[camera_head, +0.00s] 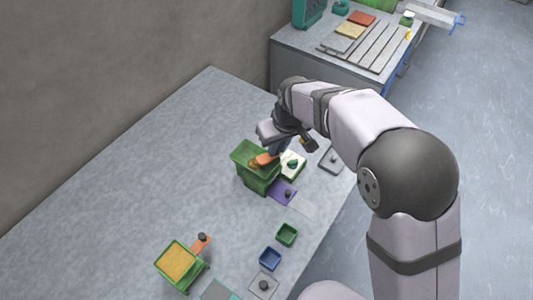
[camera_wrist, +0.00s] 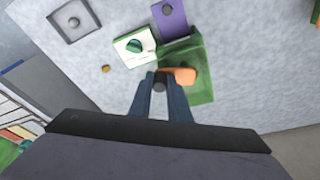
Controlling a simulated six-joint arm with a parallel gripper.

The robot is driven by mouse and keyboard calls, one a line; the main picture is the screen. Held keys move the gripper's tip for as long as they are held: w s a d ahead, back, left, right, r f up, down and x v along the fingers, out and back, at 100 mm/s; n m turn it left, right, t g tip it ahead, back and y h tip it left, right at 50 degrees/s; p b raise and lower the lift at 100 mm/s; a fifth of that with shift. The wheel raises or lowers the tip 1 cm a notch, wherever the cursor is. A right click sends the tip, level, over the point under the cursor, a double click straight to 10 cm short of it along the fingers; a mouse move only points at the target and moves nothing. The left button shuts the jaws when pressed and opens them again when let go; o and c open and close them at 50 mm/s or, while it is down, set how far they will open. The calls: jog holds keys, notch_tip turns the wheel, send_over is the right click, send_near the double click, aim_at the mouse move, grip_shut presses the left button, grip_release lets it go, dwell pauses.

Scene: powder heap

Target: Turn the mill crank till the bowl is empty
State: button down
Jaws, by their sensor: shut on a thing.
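The green mill (camera_head: 259,181) stands in the middle of the bench. Its orange crank (camera_head: 267,158) lies on its right side, and the crank also shows in the wrist view (camera_wrist: 183,75). My gripper (camera_wrist: 160,88) is shut on the dark knob (camera_wrist: 160,82) at the crank's end. In the head view my gripper (camera_head: 275,148) is just right of the mill. The open green top (camera_head: 243,149) serves as the bowl; its inside is small and partly hidden, so I cannot tell how much powder it holds.
A second green device (camera_head: 187,278) with yellow powder (camera_head: 177,262) and an orange handle stands front left. A white-green plate (camera_head: 293,165), purple plate (camera_head: 283,192), small green box (camera_head: 287,234) and blue box (camera_head: 270,258) lie nearby. The bench's left side is clear.

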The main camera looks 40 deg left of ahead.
jog(key=shift+s+d, duration=0.1)
jog(key=shift+d, duration=0.05)
jog(key=shift+s+d, duration=0.45)
jog(key=shift+d, duration=0.15)
jog(key=shift+s+d+b, duration=0.45)
jog(key=shift+s, duration=0.4)
jog(key=shift+s+d, duration=0.1)
jog(key=shift+s, duration=0.8)
